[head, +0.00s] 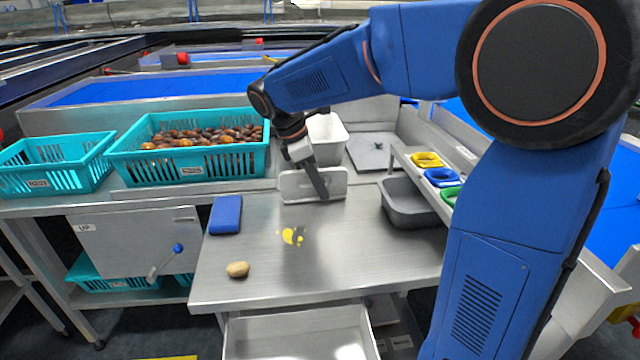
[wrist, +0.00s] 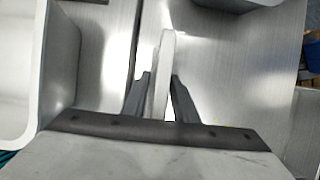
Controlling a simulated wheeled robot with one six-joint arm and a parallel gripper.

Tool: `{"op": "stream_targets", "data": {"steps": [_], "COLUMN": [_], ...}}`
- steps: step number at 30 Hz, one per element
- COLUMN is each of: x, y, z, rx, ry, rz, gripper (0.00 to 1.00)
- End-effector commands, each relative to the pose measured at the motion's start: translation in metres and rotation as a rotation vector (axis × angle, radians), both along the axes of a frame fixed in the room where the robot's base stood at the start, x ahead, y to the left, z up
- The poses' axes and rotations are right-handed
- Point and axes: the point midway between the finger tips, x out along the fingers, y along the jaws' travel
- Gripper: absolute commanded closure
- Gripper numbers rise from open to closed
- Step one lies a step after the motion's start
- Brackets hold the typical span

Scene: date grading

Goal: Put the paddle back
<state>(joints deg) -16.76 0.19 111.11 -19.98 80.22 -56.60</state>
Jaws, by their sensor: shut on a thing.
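The paddle, seemingly the pale grey flat plate with rounded corners (head: 297,188), stands on edge over the back of the steel bench. My gripper (head: 322,188) is at its right part, with a dark finger in front of it. In the wrist view, my gripper (wrist: 162,88) has two dark fingers closed on either side of a thin pale edge (wrist: 164,55), which appears to be the paddle. Whether its lower edge touches the bench is unclear.
A teal crate of dates (head: 187,170) stands at back left, beside another teal crate (head: 50,180). A blue block (head: 226,214), yellow spill (head: 292,236) and brown lump (head: 237,269) lie on the bench. A grey bin (head: 407,214) is right; a white tub (head: 327,150) is behind. A drawer (head: 300,335) is open.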

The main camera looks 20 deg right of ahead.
Motion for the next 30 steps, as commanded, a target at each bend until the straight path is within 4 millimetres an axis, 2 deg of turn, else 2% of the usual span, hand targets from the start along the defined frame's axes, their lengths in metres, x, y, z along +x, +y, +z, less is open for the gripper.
{"op": "stream_targets", "data": {"steps": [1,3,12,16,20,30], "x": [0.000,0.000,0.000,0.001,0.002,0.007], "y": [0.000,0.000,0.000,0.002,0.009,0.033], "z": [-0.001,-0.001,0.000,0.007,0.023,0.083], "rx": [0.000,0.000,0.000,0.001,0.000,0.002], "ry": [0.000,0.000,0.000,-0.002,-0.003,-0.002], "rz": [0.000,0.000,0.000,0.001,0.001,0.001], "gripper": [0.72,0.55,0.55,0.55,0.55,0.55]}}
